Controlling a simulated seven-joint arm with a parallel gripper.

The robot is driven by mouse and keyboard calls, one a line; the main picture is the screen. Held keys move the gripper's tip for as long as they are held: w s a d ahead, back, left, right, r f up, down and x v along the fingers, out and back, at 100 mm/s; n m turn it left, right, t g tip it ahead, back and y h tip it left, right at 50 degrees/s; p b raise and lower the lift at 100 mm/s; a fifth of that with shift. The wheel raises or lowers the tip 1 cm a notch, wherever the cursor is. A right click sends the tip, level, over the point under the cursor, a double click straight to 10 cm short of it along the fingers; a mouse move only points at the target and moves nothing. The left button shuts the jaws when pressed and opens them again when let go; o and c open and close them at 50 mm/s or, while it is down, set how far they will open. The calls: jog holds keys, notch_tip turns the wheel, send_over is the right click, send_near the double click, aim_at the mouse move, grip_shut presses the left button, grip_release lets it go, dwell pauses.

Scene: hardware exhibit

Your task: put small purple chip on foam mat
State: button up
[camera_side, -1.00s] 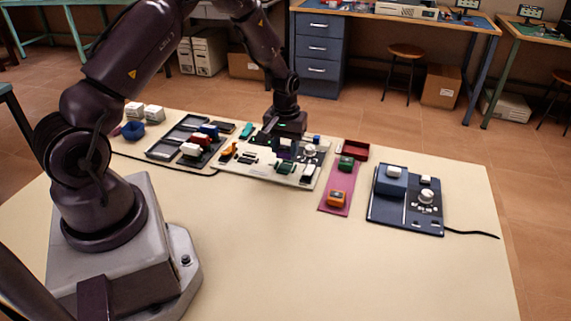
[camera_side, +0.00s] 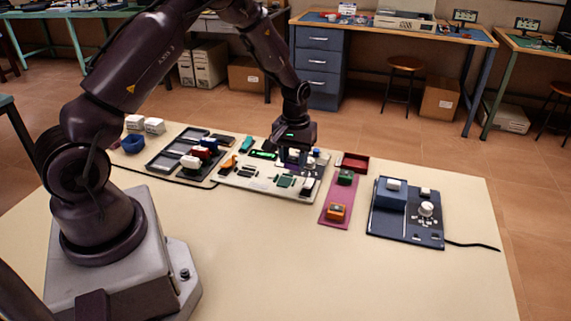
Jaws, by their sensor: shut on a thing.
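My gripper (camera_side: 296,155) points down over the right part of the pale board (camera_side: 240,179). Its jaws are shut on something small. A bit of purple, which looks like the small purple chip (camera_side: 291,166), shows at the fingertips. The fingers and nearby parts hide most of it, and I cannot tell its height over the board. The foam mat seems to be the flat magenta strip (camera_side: 341,195) just right of the board. A green block (camera_side: 346,177) and an orange block (camera_side: 336,211) sit on it, with bare mat between them.
A red tray (camera_side: 355,161) stands at the mat's far end. A dark blue panel (camera_side: 407,225) with a knob lies to the right. The table's front is clear.

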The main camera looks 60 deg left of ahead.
send_over(341, 197)
jog(key=r, duration=0.1)
jog(key=shift+n, duration=0.4)
jog(key=shift+a+f, duration=0.1)
jog(key=shift+f, duration=2.95)
jog(key=shift+f, duration=0.6)
jog(key=o, duration=1.3)
jog(key=shift+r, duration=0.1)
jog(key=shift+r, duration=3.65)
